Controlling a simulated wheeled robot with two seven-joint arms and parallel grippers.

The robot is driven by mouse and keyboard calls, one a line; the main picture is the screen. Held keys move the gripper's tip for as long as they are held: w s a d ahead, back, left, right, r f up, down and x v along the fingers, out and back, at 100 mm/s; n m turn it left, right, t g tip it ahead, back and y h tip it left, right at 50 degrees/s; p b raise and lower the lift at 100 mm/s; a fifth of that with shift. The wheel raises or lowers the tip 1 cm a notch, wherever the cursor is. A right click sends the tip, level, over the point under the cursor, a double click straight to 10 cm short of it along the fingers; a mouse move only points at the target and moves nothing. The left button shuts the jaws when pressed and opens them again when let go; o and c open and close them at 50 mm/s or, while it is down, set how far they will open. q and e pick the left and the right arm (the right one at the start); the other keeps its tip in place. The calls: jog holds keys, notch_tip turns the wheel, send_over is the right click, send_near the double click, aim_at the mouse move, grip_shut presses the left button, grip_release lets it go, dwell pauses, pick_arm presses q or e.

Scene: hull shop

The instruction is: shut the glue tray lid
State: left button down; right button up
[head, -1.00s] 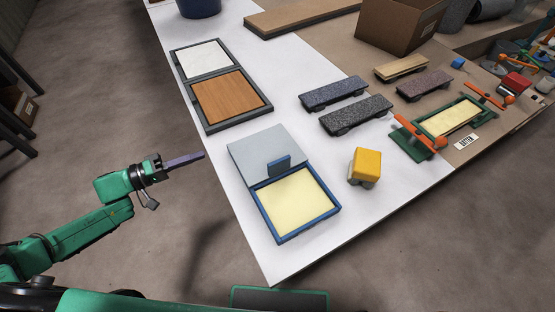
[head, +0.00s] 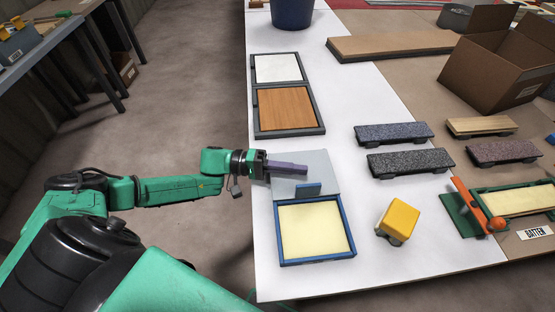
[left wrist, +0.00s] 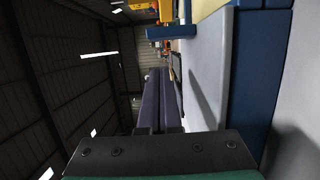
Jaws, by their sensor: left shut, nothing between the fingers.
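The glue tray (head: 350,246) has a blue rim and a pale yellow inside, and it sits near the table's front left. Its grey lid (head: 321,169) is open and lies back on the far side, with a blue handle (head: 308,190) near the tray. My left gripper (head: 306,170) is shut and empty, over the lid's left part. In the left wrist view its purple fingers (left wrist: 161,100) are together beside the pale lid surface (left wrist: 205,70). I cannot tell whether they touch the lid. My right gripper is out of view.
A yellow block-shaped item (head: 402,217) stands right of the tray. A wood-and-white framed board (head: 257,113) lies behind the lid. White table is clear in front.

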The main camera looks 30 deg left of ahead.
pick_arm(q)
jog(key=shift+s+d+r+p, duration=0.1)
jog(key=shift+s+d+p, duration=0.15)
jog(key=shift+s, duration=0.35)
jog(key=shift+s+d+r+p, duration=0.1)
jog(key=shift+s+d, duration=0.1)
jog(key=shift+s, duration=0.35)
jog(key=shift+s+d, duration=0.1)
jog(key=shift+s, duration=0.1)
jog(key=shift+f, duration=0.15)
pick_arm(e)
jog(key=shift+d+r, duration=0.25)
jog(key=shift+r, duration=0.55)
pick_arm(q)
jog(key=shift+w, duration=0.1)
